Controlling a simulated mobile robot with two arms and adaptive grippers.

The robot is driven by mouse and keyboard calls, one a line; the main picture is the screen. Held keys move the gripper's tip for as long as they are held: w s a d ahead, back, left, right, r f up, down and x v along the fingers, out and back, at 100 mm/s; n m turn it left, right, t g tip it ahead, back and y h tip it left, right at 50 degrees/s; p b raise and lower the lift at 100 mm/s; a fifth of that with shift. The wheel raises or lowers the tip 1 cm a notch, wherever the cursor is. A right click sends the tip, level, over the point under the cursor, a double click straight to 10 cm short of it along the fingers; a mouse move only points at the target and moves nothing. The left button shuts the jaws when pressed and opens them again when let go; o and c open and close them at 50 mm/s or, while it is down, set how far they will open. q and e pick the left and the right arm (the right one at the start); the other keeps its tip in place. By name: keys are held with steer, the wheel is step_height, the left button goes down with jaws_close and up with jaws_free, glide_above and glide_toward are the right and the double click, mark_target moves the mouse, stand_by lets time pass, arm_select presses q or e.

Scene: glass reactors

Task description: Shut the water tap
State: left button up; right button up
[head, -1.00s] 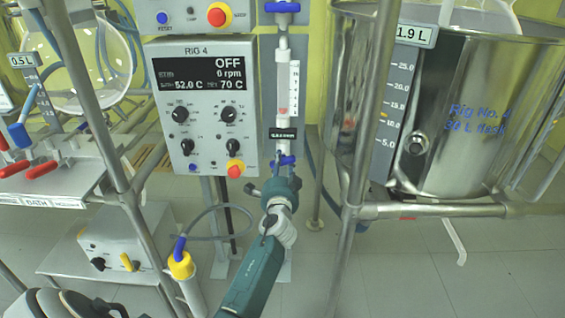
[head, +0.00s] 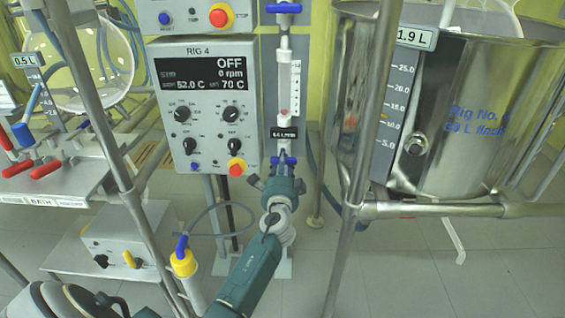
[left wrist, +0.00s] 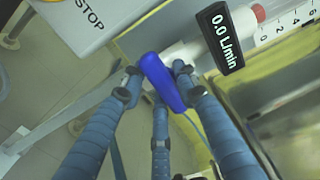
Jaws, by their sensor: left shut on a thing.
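The lower blue tap handle (head: 284,160) sits below the flowmeter (head: 289,88), crosswise to its upright pipe. My left gripper (head: 283,172) is at this handle, reaching up from below. In the left wrist view the fingers of my left gripper (left wrist: 156,78) are closed around the blue handle (left wrist: 161,84), with its lower end sticking out between them. The flow display (left wrist: 221,39) reads 0.0 L/min, and the pink float (left wrist: 258,13) sits near the zero mark. The fingertip contacts are partly hidden. My right gripper is not in view.
The RIG 4 control box (head: 205,105), showing OFF, stands just left of the flowmeter. Another blue tap handle (head: 284,8) is above the flowmeter. A steel vessel (head: 465,110) and frame post (head: 370,130) stand close on the right. A yellow-topped cylinder (head: 184,263) stands lower left.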

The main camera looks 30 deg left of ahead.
arm_select(q)
steer(key=shift+f, duration=0.25)
steer(key=o, duration=1.1)
steer(key=shift+r, duration=0.1)
steer(key=v, duration=1.2)
